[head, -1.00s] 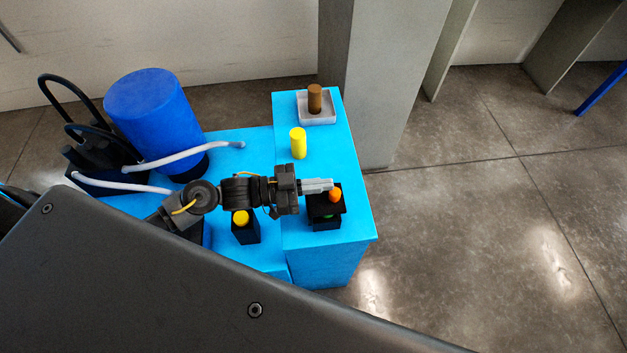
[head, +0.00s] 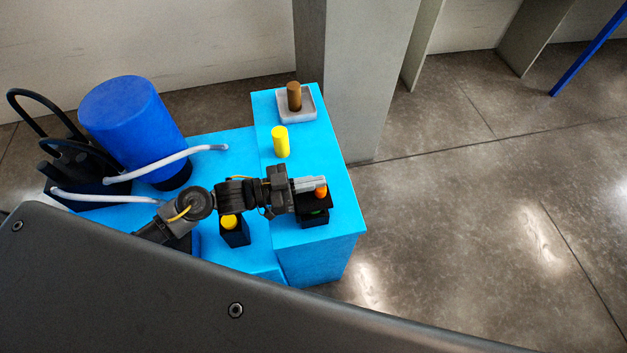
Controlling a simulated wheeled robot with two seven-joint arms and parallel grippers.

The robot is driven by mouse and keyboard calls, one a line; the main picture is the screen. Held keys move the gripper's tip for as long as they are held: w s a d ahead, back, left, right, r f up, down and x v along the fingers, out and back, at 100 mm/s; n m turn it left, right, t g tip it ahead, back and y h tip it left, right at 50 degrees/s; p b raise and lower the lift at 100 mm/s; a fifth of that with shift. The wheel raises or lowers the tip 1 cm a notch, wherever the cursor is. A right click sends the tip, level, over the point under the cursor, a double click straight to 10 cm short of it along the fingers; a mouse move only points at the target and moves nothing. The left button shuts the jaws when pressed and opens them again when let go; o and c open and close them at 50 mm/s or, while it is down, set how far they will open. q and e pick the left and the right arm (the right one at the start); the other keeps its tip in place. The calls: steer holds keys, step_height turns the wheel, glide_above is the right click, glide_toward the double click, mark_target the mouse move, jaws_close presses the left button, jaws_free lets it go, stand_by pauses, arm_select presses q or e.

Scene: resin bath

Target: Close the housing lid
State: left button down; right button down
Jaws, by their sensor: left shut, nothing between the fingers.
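The housing is a small black box (head: 313,222) near the right edge of the light-blue table. A dark lid-like plate (head: 306,200) is at its top, partly hidden by my left gripper, and an orange knob (head: 321,191) shows there. A bit of green (head: 316,211) shows at the box's front, below the plate. I cannot tell the lid's exact angle. My left gripper (head: 324,182) is shut and empty. Its fingers point right across the back of the plate, beside the orange knob; contact is unclear. My right gripper is not in view.
A black block with a yellow top (head: 229,222) stands left of the housing, close under my left arm. A yellow cylinder (head: 281,141) and a pale tray (head: 311,117) with a brown cylinder (head: 294,96) stand behind. A blue drum (head: 130,115) and pale hoses (head: 185,157) are left.

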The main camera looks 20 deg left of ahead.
mark_target(313, 194)
arm_select(q)
step_height(313, 194, up, 4)
steer(key=p, duration=0.4)
steer(key=shift+r, duration=0.1)
steer(key=s+a+r+b, duration=0.2)
steer(key=s+a+r, duration=0.1)
steer(key=a+r, duration=0.3)
steer(key=shift+s+r, duration=0.15)
steer(key=shift+r, duration=0.35)
steer(key=shift+a, duration=0.15)
